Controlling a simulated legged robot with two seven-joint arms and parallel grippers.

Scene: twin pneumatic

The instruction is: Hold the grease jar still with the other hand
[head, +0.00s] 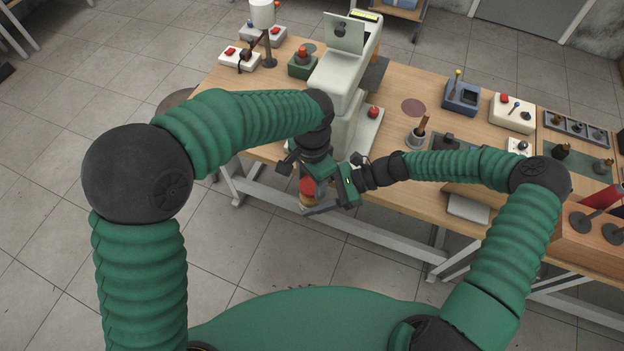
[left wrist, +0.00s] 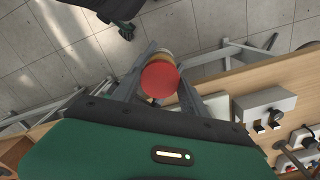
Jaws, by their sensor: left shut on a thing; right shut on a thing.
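The grease jar, with a red lid (head: 307,186) and a tan body (head: 307,200), is held in the air just off the table's front edge. My left gripper (head: 306,178) comes down from above and is shut on the jar at its lid end. In the left wrist view the round red lid (left wrist: 160,79) sits between the two left fingers, with a little of the tan body past it. My right gripper (head: 312,204) reaches in from the right and is shut on the jar's body. Its fingertips are partly hidden, and the exact contact is hard to see.
A pale green machine (head: 345,75) stands on the wooden table (head: 395,90) just behind my grippers. A grey cup (head: 418,137) with a brown handle, a blue-grey box (head: 462,97) and a white control box (head: 512,113) stand to the right. Open floor lies in front of the table.

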